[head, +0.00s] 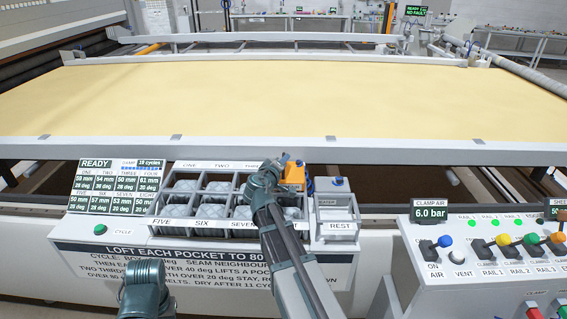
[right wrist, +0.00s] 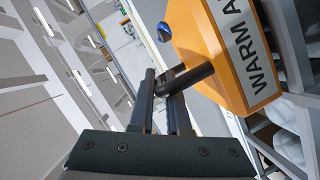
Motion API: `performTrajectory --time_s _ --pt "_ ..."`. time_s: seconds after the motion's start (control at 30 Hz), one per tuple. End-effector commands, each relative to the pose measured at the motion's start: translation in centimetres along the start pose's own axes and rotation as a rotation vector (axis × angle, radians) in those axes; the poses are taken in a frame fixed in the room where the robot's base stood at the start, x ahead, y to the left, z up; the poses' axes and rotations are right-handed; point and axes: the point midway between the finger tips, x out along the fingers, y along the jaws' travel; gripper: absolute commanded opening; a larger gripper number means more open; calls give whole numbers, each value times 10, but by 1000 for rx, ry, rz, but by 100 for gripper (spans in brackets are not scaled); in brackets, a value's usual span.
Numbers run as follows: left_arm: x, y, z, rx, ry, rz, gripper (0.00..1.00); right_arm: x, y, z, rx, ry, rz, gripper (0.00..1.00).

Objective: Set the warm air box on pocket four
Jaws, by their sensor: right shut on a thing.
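The warm air box (head: 294,174) is orange and stands at the right end of the pocket tray (head: 208,222) in the head view. It also fills the upper right of the right wrist view (right wrist: 215,55), tilted in the picture, with its white label. My right gripper (right wrist: 170,88) is shut on the box's black bar handle. In the head view my right gripper (head: 279,162) is just left of the box. Pocket four, at the back right of the tray, is hidden by my arm and the box; I cannot tell whether the box touches it. My left gripper is out of view.
A grey stand labelled REST (head: 340,226) is right of the tray. A READY display (head: 115,186) stands left of it. The clamp air panel (head: 490,250) is at the right. The gantry rail (head: 120,150) and yellow quilt (head: 300,95) lie behind.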

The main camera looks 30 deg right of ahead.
Motion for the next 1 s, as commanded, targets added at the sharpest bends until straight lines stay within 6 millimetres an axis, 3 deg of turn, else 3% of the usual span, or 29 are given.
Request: performTrajectory --time_s 0.03,0.07,0.2,0.57,1.0 --pt "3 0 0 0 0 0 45 1 -3 1 -1 1 0 0" --pt "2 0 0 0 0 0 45 0 -2 1 0 0 0 18" --pt "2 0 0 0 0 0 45 0 -1 1 0 0 0 43" --pt "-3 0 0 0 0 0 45 -1 2 -1 0 0 0 45" --pt "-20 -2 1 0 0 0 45 -84 3 0 -1 2 -2 45"
